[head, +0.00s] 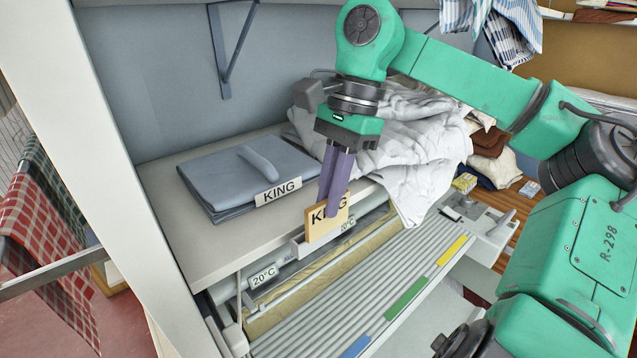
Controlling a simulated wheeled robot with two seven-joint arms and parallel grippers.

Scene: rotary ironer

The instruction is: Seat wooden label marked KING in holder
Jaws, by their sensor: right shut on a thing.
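The wooden label marked KING (314,228) is a light tan plate with black letters, near the middle of the head view. My right gripper (331,203), with purple fingers pointing down, is shut on it, and the fingers cover part of the lettering. The label is upright, slightly tilted in the picture. Its lower edge meets the pale holder (300,249), a narrow channel on the ironer's front edge. I cannot tell whether the label touches the channel's bottom. My left gripper is not in view.
Folded blue-grey linen (222,186) with its own white KING tag (278,191) lies on the shelf at left. Crumpled white sheets (420,150) lie behind my right gripper. The ironer's slatted feed table (370,285), with coloured strips, is clear in front. A 20°C tag (264,276) sits left of the holder.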

